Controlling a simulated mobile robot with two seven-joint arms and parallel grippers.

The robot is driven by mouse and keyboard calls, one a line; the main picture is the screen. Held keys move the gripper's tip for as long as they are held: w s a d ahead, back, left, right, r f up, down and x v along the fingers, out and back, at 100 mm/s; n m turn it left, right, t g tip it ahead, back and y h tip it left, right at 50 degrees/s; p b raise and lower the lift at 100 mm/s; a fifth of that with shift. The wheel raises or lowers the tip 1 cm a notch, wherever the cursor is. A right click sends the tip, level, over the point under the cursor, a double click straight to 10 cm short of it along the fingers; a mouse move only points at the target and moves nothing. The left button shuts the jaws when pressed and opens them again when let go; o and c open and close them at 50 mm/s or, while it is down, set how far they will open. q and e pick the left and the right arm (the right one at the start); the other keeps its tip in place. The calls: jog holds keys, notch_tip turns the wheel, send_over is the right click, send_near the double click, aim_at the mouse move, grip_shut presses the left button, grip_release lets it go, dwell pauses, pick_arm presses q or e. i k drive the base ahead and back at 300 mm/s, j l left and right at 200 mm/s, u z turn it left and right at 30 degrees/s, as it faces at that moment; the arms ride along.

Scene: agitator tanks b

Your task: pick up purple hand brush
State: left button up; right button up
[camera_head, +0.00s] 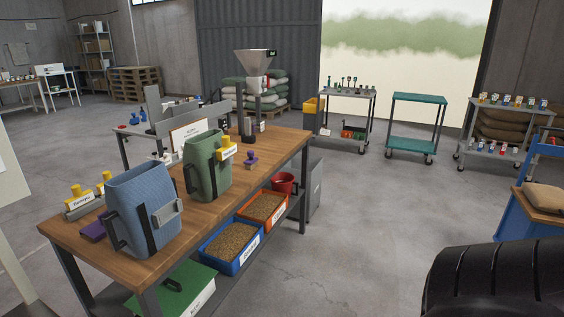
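Two purple items are on the wooden workbench (224,190). One is a flat purple block (94,231) at the near left end, partly hidden behind the blue ribbed container. The other is a small purple item with a knob-like top (250,160), standing on bare wood to the right of the green container. Both are too small to tell for sure which is the hand brush. Neither of my grippers is in view.
A blue container (146,205) and a green container (203,162) stand on the bench, with a metal funnel (252,63) behind. Orange (281,219) and blue (237,265) trays of grain and a red bucket (284,182) are below.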

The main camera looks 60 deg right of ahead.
aim_at(250, 164)
jog(key=z, duration=1.55)
jog(key=u, duration=1.95)
jog(key=z, duration=1.95)
jog(key=i+l+z, duration=0.2)
jog(key=i+l, duration=0.05)
jog(key=i, duration=0.1)
